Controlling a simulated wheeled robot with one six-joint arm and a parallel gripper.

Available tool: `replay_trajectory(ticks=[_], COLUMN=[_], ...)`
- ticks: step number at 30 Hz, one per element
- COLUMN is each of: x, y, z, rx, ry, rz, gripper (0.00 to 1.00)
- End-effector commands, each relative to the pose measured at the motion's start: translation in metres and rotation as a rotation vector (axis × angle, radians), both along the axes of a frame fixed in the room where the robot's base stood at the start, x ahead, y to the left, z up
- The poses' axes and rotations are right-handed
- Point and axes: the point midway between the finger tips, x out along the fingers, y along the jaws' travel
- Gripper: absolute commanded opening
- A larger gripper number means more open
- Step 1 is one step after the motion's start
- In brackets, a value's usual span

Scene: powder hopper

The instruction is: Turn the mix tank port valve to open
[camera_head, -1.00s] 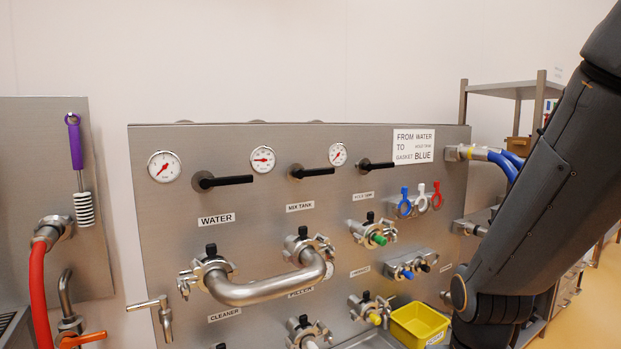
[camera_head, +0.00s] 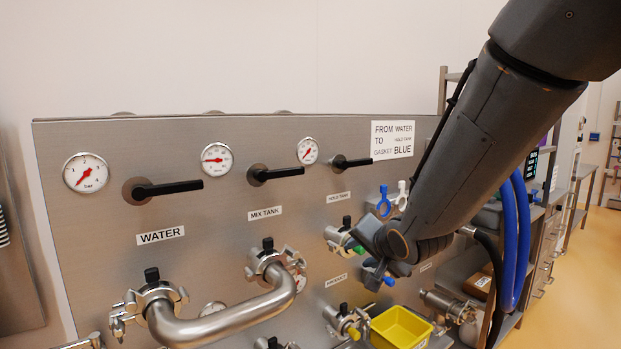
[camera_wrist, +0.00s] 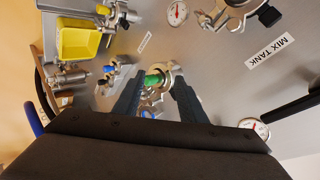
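The mix tank lever (camera_head: 275,173) is a black bar pointing right on a round hub, above the MIX TANK label (camera_head: 265,213). Part of this lever shows at the right edge of the wrist view (camera_wrist: 295,110). Below the label, the mix tank port (camera_head: 268,260) is clamped to a curved steel pipe (camera_head: 228,320) that runs to the water port. My gripper (camera_wrist: 158,88) is open and empty, its two fingers apart. Beyond the fingers in the wrist view is a green-tipped port (camera_wrist: 156,80). My gripper is right of the lever, apart from it.
Similar black levers for water (camera_head: 165,190) and hold tank (camera_head: 352,162) flank the mix tank lever. Round gauges (camera_head: 217,159) sit between them. A yellow bin (camera_head: 400,328) stands at the lower right. Blue hoses (camera_head: 516,240) hang right of the panel. Space before the upper left panel is clear.

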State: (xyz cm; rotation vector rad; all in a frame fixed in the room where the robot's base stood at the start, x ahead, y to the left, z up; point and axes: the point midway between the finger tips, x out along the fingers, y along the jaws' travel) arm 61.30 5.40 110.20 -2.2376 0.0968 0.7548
Motion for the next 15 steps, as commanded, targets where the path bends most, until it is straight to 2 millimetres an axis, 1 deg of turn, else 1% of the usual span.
replay_trajectory(ticks=[1,2,3,6,9,12,15], x=[0.015,0.022,0.03,0.041,0.043,0.041,0.04], y=[0.015,0.024,0.036,0.066,0.09,0.106,0.114], z=[0.024,0.038,0.057,0.1,0.133,0.154,0.165], rx=[0.098,0.166,0.255,0.468,0.639,0.757,0.819], ry=[-0.068,-0.105,-0.149,-0.221,-0.252,-0.257,-0.256], rz=[-0.001,0.001,0.01,0.051,0.103,0.146,0.172], gripper=[0.38,0.38,0.38,0.38,0.38,0.38,0.38])
